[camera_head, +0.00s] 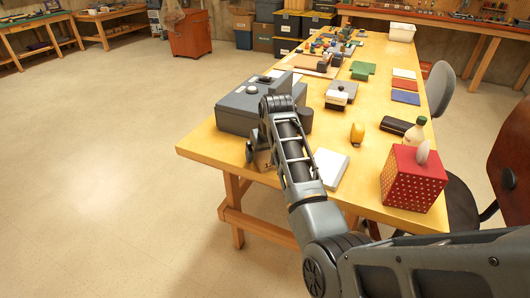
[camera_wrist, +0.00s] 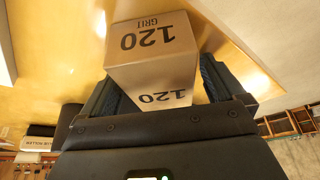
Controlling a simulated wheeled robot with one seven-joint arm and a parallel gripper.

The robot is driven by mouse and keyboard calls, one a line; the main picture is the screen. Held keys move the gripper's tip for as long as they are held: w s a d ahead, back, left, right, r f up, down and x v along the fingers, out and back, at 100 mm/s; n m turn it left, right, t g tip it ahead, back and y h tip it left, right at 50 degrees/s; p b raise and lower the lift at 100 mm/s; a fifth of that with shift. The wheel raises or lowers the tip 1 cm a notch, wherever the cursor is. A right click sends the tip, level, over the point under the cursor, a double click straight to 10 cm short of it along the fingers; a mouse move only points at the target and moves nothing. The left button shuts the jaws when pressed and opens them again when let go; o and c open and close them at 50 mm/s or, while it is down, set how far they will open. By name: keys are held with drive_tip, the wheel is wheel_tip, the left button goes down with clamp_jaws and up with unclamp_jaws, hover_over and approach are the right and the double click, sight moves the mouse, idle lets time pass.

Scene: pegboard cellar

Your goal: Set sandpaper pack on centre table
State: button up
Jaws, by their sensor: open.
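The sandpaper pack (camera_wrist: 155,52) is a tan box marked "120 GRIT". In the wrist view it sits between the two fingers of my gripper (camera_wrist: 158,80), which is open around it. In the head view my gripper (camera_head: 262,150) is low over the near edge of the long yellow table (camera_head: 205,143), just in front of a grey metal box. A small part of the pack (camera_head: 263,161) shows there, mostly hidden by my arm. I cannot tell whether the pack's underside touches the tabletop.
The grey box (camera_head: 235,112) stands close behind my gripper. A white pad (camera_head: 330,168), a yellow object (camera_head: 357,133) and a red dotted tissue box (camera_head: 412,180) lie to the right. Several small items fill the table's far part. Open floor (camera_head: 110,150) lies left.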

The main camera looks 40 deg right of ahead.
drive_tip(key=shift+r, duration=0.1)
drive_tip(key=v, duration=1.2)
drive_tip(key=shift+w+r, duration=0.1)
